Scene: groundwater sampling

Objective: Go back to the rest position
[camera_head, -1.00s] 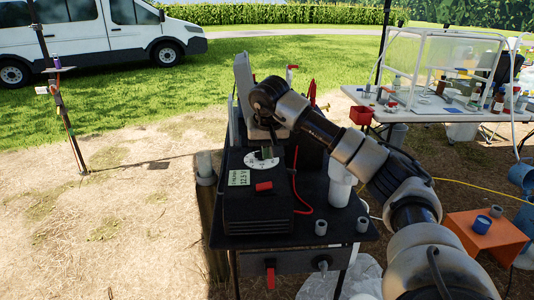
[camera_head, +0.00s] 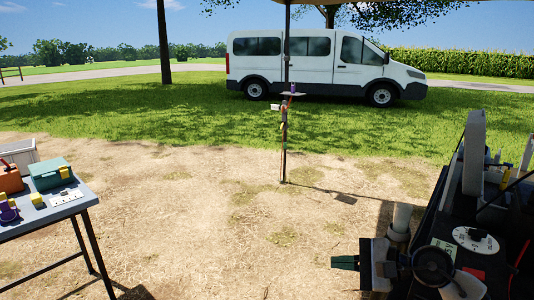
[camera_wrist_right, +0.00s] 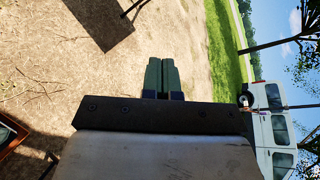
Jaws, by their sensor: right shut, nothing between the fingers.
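My right gripper (camera_head: 345,262) is at the lower right of the head view, pointing left, in front of the black equipment stand. Its green fingers are together with nothing between them. They also show in the right wrist view (camera_wrist_right: 164,76), side by side over bare sandy ground. My left gripper is not in view.
The black stand with its dial box (camera_head: 470,240) fills the lower right, close to my right arm. A table (camera_head: 72,208) with cases and small items stands at the left. A thin post (camera_head: 284,145) stands mid-ground, and a white van (camera_head: 320,65) is behind. The sandy ground between is clear.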

